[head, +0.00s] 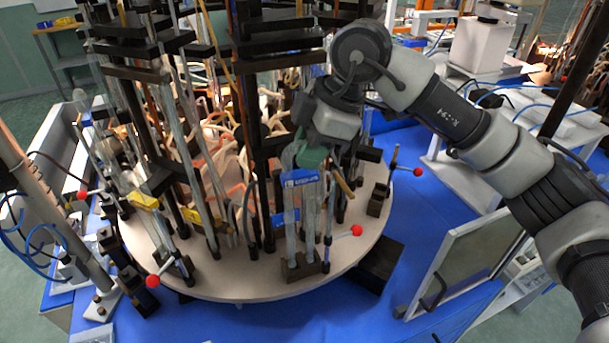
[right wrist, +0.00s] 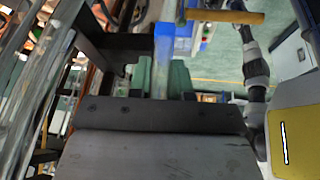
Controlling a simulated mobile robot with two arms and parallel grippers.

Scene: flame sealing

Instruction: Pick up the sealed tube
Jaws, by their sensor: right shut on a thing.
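My right gripper (head: 310,158) has green fingers and reaches down over the front of the round turntable from the upper right. It is shut on a clear glass tube (right wrist: 162,78), which stands between the green fingers in the right wrist view. In the head view, upright glass tubes (head: 291,230) stand below the gripper in a dark block (head: 303,268). A blue label (head: 300,178) partly covers the tops there, so I cannot tell which of them is held. My left gripper is not in view.
The pale turntable (head: 225,285) carries many dark posts, rods and glass tubes close around the gripper. Handles with red knobs (head: 356,230) stick out at its rim. A framed panel (head: 465,260) stands at the right. Blue table surface (head: 420,210) is clear between them.

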